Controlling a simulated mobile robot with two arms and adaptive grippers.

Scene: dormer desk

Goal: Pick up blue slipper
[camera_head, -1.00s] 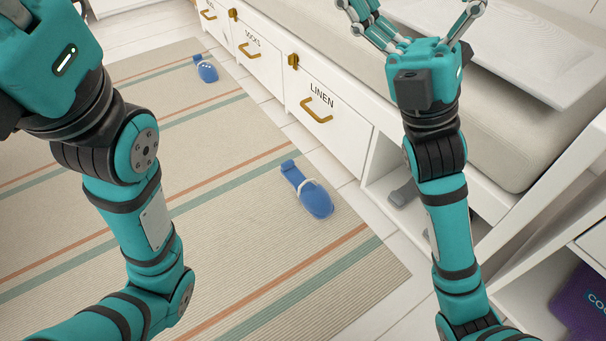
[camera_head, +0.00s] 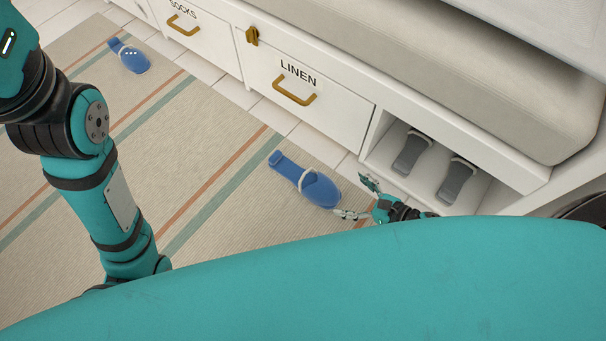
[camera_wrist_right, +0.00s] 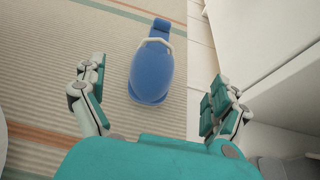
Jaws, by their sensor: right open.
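A blue slipper (camera_head: 306,181) with a pale strap lies on the striped rug near its edge, below the LINEN drawer. My right gripper (camera_head: 356,199) is open and empty, just beside the slipper's rounded end in the head view. In the right wrist view the slipper (camera_wrist_right: 152,68) lies ahead, between the lines of the two spread fingers (camera_wrist_right: 155,95), and the fingers do not touch it. A second blue slipper (camera_head: 130,57) with white dots lies farther off at the upper left of the rug. My left arm shows at the left, but its gripper fingers are out of view.
White drawers with brass handles, including the LINEN drawer (camera_head: 306,97), stand behind the rug (camera_head: 210,150). Grey slippers (camera_head: 411,152) sit in an open cubby (camera_head: 378,152) at the right.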

